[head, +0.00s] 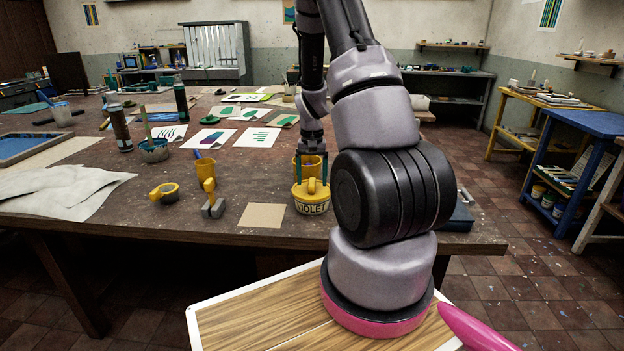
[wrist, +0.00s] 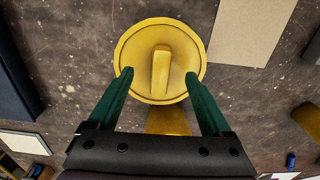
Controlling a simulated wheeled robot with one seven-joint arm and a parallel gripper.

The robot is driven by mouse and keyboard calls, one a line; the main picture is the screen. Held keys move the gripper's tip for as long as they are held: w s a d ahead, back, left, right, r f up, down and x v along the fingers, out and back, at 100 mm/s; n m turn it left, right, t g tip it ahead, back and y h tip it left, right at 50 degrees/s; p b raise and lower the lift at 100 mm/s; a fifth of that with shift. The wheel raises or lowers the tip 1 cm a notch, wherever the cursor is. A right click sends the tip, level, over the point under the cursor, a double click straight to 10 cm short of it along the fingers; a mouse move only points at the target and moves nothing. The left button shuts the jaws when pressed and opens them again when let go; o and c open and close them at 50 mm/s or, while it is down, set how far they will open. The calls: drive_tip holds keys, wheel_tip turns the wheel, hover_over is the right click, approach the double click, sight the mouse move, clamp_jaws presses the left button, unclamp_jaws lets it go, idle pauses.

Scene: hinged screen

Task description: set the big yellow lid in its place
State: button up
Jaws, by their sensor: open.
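The big yellow lid (head: 311,188) is round with a raised bar handle. It appears to sit on a squat pale jar marked VIOLET (head: 311,208) near the table's front edge. The lid also fills the top middle of the wrist view (wrist: 142,78), seen from above, and hides the jar there. My gripper (head: 311,175) points down at the lid. In the wrist view its green fingers (wrist: 159,75) are spread, one on each side of the handle and overlapping the lid's rim in the picture. Nothing is held between them. I cannot tell whether they touch the lid.
A yellow cup (head: 302,168) stands just behind the jar. A brown card (head: 262,215) lies to its left.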

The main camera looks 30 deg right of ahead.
drive_tip(key=shift+r, duration=3.85)
drive_tip(key=shift+a+r, duration=0.15)
drive_tip(key=shift+r, duration=0.15)
wheel_tip(320, 180, up, 9)
drive_tip(key=t, duration=0.2)
hover_over(311, 181)
drive_tip(key=s+a, duration=0.2)
drive_tip(key=a, duration=0.2)
drive_tip(key=s+a+r+t+y, duration=0.1)
drive_tip(key=s+a+r, duration=0.2)
drive_tip(key=r, duration=0.2)
drive_tip(key=s+a+r+t, duration=0.1)
drive_tip(key=s+a+r, duration=0.1)
drive_tip(key=r, duration=0.2)
drive_tip(key=s+a+r+n+t, duration=0.1)
drive_tip(key=s+a+r, duration=0.2)
drive_tip(key=s, duration=0.4)
drive_tip(key=s+a+r+n+t+y, duration=0.1)
drive_tip(key=s+a+r+t, duration=0.1)
drive_tip(key=s+a+r, duration=0.2)
drive_tip(key=s+r, duration=0.2)
drive_tip(key=s, duration=0.1)
drive_tip(key=shift+s+a+r, duration=0.2)
drive_tip(key=shift+s, duration=0.05)
